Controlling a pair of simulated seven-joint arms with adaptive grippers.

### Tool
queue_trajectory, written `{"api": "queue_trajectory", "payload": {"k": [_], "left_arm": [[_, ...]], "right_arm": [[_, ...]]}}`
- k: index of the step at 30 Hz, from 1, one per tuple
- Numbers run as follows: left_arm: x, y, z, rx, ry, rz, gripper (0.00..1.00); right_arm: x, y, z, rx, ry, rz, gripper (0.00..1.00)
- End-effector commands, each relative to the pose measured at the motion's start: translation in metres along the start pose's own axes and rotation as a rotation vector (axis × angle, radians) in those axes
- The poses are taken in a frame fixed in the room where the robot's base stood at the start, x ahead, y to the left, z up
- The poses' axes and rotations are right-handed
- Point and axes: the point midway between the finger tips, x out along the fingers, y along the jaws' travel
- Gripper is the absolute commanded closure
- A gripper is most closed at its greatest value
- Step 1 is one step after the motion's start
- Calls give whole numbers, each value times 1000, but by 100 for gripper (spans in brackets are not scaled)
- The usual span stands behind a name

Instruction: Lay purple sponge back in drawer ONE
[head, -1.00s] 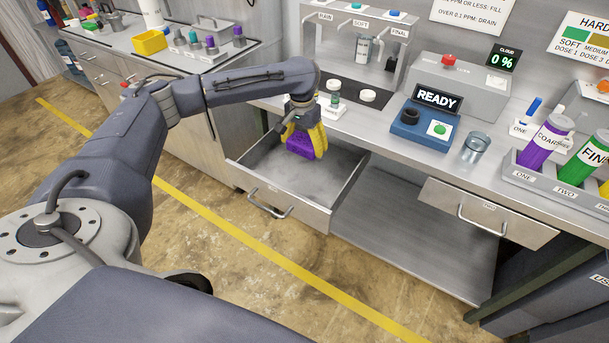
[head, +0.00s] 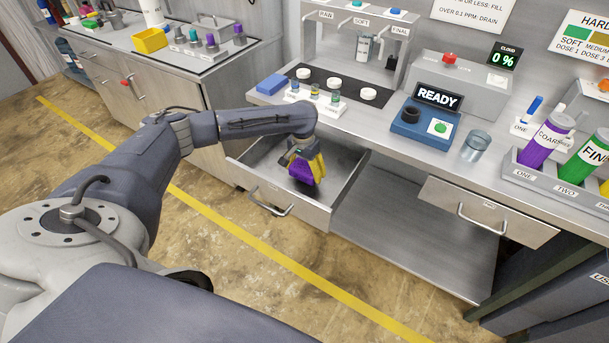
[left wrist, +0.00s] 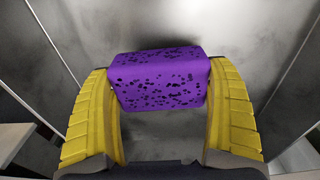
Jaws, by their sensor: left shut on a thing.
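The purple sponge (head: 301,170) is between the yellow fingers of my left gripper (head: 308,171), inside the open drawer (head: 339,200) on the left of the bench. In the left wrist view the sponge (left wrist: 160,80) spans the gap between both fingers of the left gripper (left wrist: 160,105), which are shut on it. The drawer's grey floor (left wrist: 165,140) shows around and below it. I cannot tell whether the sponge touches that floor. The drawer's label is too small to read. My right gripper is not in view.
A second drawer (head: 484,218) at the right is slightly open. On the counter above stand a blue block (head: 272,84), a white holder with small vials (head: 315,101), a blue READY device (head: 425,125) and a glass (head: 475,148). The drawer looks otherwise empty.

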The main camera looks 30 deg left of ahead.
Motion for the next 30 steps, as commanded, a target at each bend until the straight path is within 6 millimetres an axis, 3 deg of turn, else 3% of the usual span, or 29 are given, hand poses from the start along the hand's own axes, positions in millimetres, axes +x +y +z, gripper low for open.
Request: {"api": "queue_trajectory", "payload": {"k": [6,18,19,21,30], "left_arm": [[25,-1,1,-1,-1,-1,33],[28,0,1,-1,-1,-1,33],[28,0,1,-1,0,-1,10],[28,0,1,-1,0,-1,2],[26,-1,1,-1,0,-1,0]], "right_arm": [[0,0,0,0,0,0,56],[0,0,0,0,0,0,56],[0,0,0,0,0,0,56],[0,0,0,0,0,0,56],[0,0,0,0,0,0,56]]}}
